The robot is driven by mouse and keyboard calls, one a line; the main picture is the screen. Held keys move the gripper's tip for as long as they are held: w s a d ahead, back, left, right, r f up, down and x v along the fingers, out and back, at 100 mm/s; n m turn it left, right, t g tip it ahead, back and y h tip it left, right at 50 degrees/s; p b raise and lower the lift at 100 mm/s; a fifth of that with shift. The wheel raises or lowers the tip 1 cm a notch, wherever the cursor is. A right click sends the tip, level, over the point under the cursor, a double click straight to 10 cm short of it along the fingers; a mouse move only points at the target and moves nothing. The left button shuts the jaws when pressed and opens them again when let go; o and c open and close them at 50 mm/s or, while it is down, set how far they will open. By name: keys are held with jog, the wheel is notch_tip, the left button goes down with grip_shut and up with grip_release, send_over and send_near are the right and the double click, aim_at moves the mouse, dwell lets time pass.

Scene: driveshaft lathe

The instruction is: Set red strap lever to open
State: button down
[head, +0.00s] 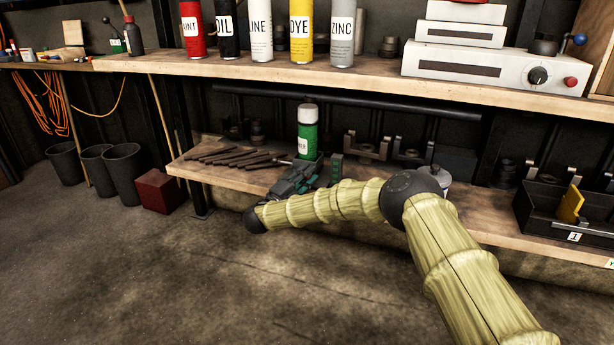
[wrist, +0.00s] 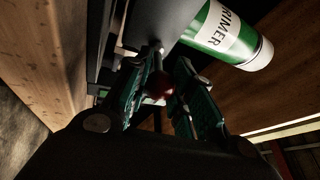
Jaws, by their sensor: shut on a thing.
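My gripper (head: 312,170) is low at the front of the lower shelf, just in front of a green can with a white cap (head: 307,131). In the wrist view its two green-padded fingers (wrist: 166,68) stand on either side of a dark red rounded knob (wrist: 160,86), which looks like the end of the red strap lever. The fingers are shut on it. In the head view my gripper and arm hide the lever.
The lower wooden shelf (head: 222,178) carries dark rods (head: 232,156) left of my gripper and metal brackets (head: 372,146) to its right. An upper shelf (head: 290,73) with several cans overhangs it. A black bin (head: 540,212) stands at right. The floor in front is clear.

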jog(key=shift+a, duration=0.1)
jog(key=c, duration=1.2)
grip_release()
jog(key=shift+a, duration=0.1)
jog(key=shift+d, duration=0.2)
jog(key=shift+v, duration=6)
